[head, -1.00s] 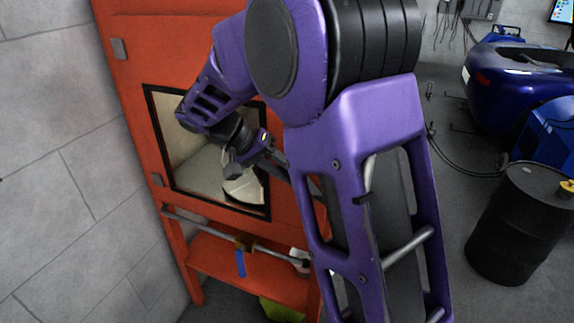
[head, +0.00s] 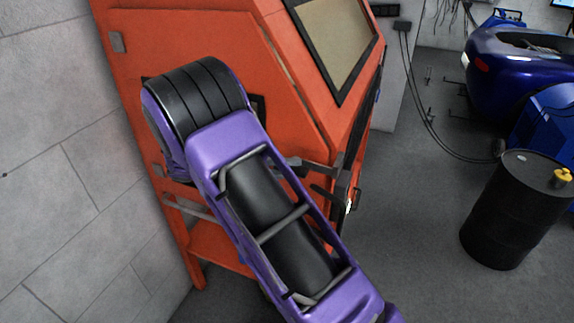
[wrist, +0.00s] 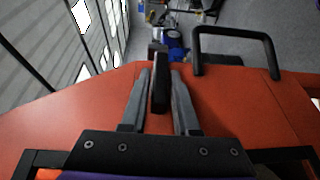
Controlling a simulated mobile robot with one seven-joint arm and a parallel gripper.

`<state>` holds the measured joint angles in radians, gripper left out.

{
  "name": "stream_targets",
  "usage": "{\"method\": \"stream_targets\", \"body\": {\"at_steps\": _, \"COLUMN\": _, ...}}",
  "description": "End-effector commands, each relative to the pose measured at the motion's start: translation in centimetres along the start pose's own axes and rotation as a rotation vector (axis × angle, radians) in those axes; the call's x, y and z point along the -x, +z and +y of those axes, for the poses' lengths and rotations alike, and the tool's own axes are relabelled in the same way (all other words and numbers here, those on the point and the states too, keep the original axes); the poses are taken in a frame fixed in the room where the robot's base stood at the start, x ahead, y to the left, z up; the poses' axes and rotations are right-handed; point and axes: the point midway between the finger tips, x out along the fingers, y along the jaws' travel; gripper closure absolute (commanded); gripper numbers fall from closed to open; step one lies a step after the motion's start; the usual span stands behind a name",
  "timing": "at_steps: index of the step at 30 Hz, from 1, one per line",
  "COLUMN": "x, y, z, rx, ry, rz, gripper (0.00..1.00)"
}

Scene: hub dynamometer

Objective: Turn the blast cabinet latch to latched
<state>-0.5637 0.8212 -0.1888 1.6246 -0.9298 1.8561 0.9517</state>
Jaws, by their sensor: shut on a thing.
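The orange blast cabinet (head: 240,50) stands against the wall at left in the head view. In the wrist view its orange face (wrist: 235,100) fills the middle. The dark latch lever (wrist: 160,90) sticks up from it, upright in the picture. My gripper (wrist: 162,74) has its two grey fingers on either side of the lever and is shut on it. In the head view my purple arm hides most of my gripper; grey fingers (head: 312,165) show at the cabinet's right-hand edge. I cannot tell from these views whether the latch is latched.
A black pull handle (wrist: 235,34) stands on the cabinet right of the lever. A black drum (head: 515,210) and a blue vehicle (head: 520,75) stand at right in the head view. Grey floor (head: 410,240) between cabinet and drum is clear.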

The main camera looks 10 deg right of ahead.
Motion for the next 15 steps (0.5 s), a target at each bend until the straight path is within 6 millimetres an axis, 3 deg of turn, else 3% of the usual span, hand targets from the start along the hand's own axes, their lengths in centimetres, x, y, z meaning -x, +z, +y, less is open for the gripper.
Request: {"method": "stream_targets", "body": {"at_steps": 15, "x": -0.10, "y": -0.06, "z": 0.01, "rx": 0.026, "ry": 0.067, "rz": -0.001, "gripper": 1.00}}
